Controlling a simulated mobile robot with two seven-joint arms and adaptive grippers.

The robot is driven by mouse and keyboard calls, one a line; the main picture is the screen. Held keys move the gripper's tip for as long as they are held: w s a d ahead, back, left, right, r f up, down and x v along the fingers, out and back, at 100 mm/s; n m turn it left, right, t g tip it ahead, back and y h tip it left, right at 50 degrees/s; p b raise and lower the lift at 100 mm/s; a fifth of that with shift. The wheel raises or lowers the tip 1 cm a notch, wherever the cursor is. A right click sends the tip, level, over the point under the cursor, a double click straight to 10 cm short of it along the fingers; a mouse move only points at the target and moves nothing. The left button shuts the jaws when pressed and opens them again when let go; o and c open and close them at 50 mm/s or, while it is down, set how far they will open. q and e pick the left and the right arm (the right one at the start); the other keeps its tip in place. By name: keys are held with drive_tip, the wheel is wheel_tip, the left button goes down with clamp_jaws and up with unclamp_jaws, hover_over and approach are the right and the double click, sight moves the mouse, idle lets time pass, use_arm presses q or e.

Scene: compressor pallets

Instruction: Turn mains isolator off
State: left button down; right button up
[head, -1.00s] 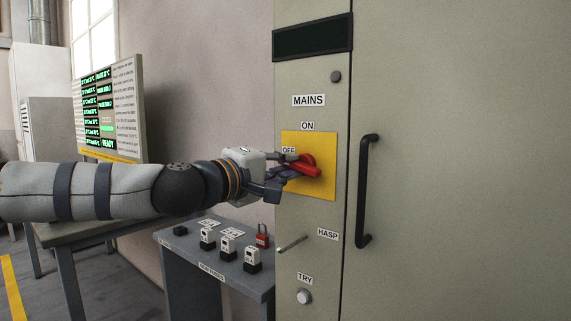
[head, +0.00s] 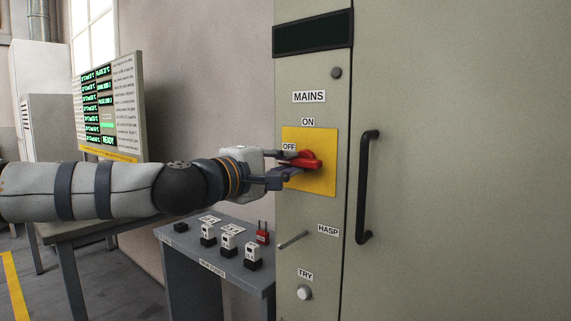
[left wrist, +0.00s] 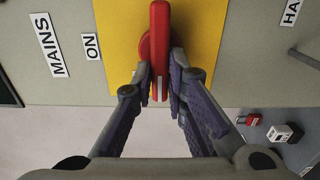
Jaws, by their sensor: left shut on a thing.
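The mains isolator is a red rotary handle (head: 308,160) on a yellow plate (head: 322,182) on the cabinet front, with ON above it and OFF at its left. My left gripper (head: 285,168) comes in from the left and is shut on the handle. In the head view the handle lies roughly horizontal, its grip end toward OFF. In the left wrist view the red handle (left wrist: 159,45) stands between the two fingers (left wrist: 160,85), one on each side. The fingers partly cover the handle in the head view. My right gripper is not in view.
A black door handle (head: 366,188) is right of the plate. A hasp rod (head: 293,240) and TRY button (head: 304,293) sit below. A grey stand (head: 215,260) below my arm holds a red padlock (head: 262,233) and several small labelled blocks. A display board (head: 108,105) stands at left.

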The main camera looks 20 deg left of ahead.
use_arm(q)
drive_tip(key=c, duration=1.6)
unclamp_jaws()
drive_tip(key=shift+s, duration=0.1)
drive_tip(key=v, duration=1.2)
